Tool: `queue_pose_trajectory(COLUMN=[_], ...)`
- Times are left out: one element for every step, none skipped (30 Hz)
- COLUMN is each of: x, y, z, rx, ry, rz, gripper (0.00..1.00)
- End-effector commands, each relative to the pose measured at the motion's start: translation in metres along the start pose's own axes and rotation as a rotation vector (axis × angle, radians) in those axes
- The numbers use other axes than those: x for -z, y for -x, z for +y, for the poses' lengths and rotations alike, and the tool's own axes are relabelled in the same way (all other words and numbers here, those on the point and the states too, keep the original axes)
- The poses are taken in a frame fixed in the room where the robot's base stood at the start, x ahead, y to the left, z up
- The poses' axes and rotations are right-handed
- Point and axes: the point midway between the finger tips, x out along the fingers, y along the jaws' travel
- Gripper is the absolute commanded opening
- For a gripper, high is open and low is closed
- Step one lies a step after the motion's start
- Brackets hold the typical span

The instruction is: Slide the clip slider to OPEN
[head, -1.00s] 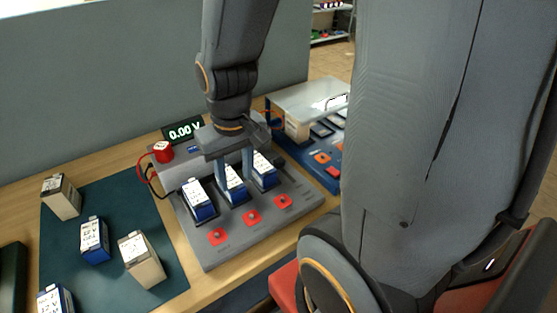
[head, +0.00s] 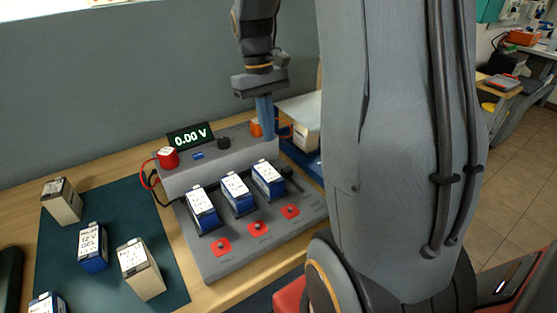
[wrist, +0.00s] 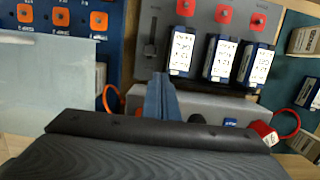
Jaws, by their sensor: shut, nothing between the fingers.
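My gripper (head: 266,137) is shut and empty, pointing down at the right end of the grey device's raised back part. A dark slider knob (head: 287,171) sits to the right of the right-hand seated battery; I take it as the clip slider. In the wrist view the knob (wrist: 150,49) lies in a slot, just beyond my fingertips (wrist: 158,82), with no clear contact. Its OPEN marking is not readable. Three blue batteries with white labels (head: 201,208) stand in a row on the grey device (head: 215,262). Its display (head: 190,135) reads 0.00 V.
A red knob-like part with a red cable (head: 167,157) and a black knob (head: 223,143) are on the raised back. Loose batteries (head: 93,248) stand on the dark mat (head: 165,250) at left. A blue device with a translucent cover (wrist: 50,85) stands beside the grey one.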

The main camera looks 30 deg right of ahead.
Motion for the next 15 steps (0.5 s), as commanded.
queue_pose_trajectory(x=[0.004,0.005,0.006,0.007,0.007,0.007,0.007,0.007,0.007,0.007,0.007,0.007,0.007,0.007,0.007], y=[0.002,0.003,0.005,0.006,0.007,0.008,0.009,0.009,0.009,0.009,0.009,0.009,0.009,0.009,0.009], z=[0.010,0.014,0.018,0.021,0.022,0.024,0.025,0.025,0.025,0.025,0.025,0.025,0.025,0.025,0.025], rx=[0.003,0.005,0.007,0.008,0.009,0.009,0.009,0.010,0.010,0.010,0.010,0.010,0.010,0.009,0.009], ry=[-0.003,-0.003,-0.003,-0.004,-0.003,-0.003,-0.002,-0.002,-0.001,-0.001,-0.001,-0.001,-0.001,-0.001,-0.001], rz=[-0.016,-0.025,-0.034,-0.040,-0.045,-0.048,-0.049,-0.050,-0.051,-0.051,-0.051,-0.051,-0.051,-0.051,-0.051], gripper=[0.00,0.00,0.00,0.00,0.00,0.00,0.00,0.00,0.00,0.00,0.00,0.00,0.00,0.00,0.00])
